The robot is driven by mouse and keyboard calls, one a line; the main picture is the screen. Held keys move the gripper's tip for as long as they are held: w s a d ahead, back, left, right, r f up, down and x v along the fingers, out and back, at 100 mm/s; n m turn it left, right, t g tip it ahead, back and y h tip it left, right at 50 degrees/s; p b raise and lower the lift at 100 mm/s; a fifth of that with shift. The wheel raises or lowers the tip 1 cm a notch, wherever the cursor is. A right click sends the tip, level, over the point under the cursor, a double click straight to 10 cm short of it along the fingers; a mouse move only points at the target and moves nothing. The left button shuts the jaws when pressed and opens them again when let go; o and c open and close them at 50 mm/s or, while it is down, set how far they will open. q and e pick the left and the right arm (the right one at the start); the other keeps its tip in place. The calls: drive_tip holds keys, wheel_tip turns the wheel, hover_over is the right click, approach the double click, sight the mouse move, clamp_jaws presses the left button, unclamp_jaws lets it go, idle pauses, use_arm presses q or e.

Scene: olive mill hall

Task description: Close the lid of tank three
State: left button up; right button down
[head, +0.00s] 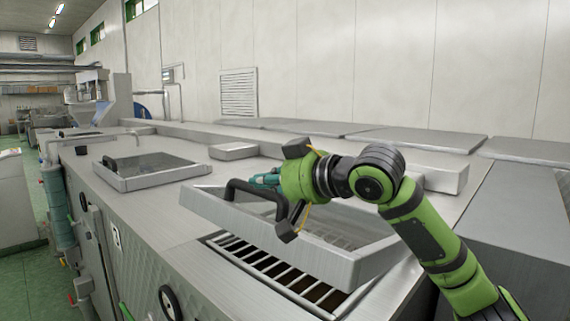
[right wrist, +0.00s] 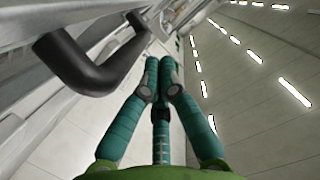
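A steel-framed lid (head: 315,256) with a see-through panel is tilted partly open above a slatted tank opening (head: 262,268). I cannot read a tank number on it. Its thick black handle (head: 238,187) is on the raised side; the handle also shows in the right wrist view (right wrist: 92,70), left of the fingers. My right gripper (head: 262,180) is beyond the handle in the head view, over the lid. In the right wrist view its teal fingers (right wrist: 160,75) come together at the tips with nothing between them. They appear apart from the handle. My left gripper is out of view.
Another framed lid (head: 165,176) lies flat farther along the steel counter. A small shallow metal box (head: 233,151) stands behind. The counter front has a number plate (head: 116,238) and a black wheel (head: 169,303). A green floor aisle (head: 35,205) runs along the left.

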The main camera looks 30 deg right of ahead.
sight(257, 217)
drive_tip(key=f, duration=0.2)
drive_tip(key=a+f, duration=0.1)
drive_tip(key=shift+w+p, duration=0.3)
drive_tip(key=shift+p, duration=0.05)
drive_tip(key=shift+s+f, duration=0.2)
drive_tip(key=shift+f, duration=0.3)
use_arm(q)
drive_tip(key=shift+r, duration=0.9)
use_arm(e)
drive_tip(key=shift+a, duration=0.1)
drive_tip(key=shift+w, duration=0.1)
